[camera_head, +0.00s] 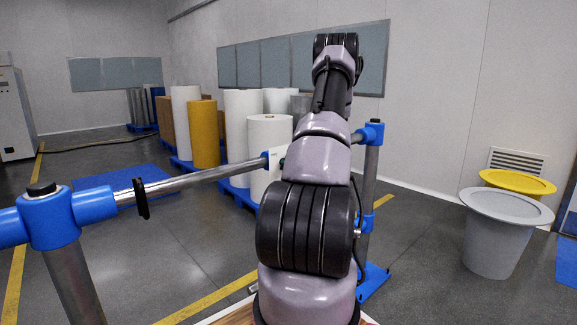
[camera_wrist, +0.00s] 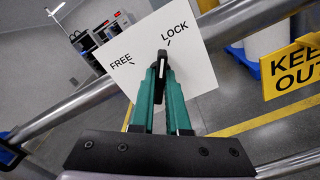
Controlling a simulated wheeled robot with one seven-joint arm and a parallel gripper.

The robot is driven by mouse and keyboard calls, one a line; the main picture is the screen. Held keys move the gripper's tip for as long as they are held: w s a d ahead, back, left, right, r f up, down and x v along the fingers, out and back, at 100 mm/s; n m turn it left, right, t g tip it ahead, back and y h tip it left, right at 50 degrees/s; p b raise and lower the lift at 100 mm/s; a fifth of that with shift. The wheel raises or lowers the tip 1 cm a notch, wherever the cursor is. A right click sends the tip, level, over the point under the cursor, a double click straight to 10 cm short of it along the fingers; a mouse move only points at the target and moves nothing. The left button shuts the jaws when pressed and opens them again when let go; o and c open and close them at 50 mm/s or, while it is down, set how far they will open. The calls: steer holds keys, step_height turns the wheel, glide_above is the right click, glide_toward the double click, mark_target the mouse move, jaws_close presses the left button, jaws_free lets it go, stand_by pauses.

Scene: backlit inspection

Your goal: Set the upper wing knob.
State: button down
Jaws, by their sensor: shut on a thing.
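In the wrist view a black wing knob (camera_wrist: 161,67) with a pale line on it stands in front of a white plate (camera_wrist: 125,75). The plate reads FREE at the left and LOCK at the upper right, each with a tick. The knob's upper end lies between the two words; its exact setting is hard to tell. In the head view part of the plate (camera_head: 273,158) shows beside my arm; the knob and my gripper are hidden there.
A metal rail (camera_head: 190,180) with blue joints (camera_head: 50,215) runs behind my arm, with a black band (camera_head: 141,198) around it. Rolls (camera_head: 205,133) stand on blue pallets behind. Grey and yellow bins (camera_head: 495,240) stand right. A yellow KEEP OUT sign (camera_wrist: 292,68) is at the wrist view's right.

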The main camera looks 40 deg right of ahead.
steer(key=shift+f+m, duration=0.1)
steer(key=shift+m, duration=1)
steer(key=c, duration=0.9)
jaws_free()
steer(key=s, duration=1.1)
steer(key=shift+d, duration=0.45)
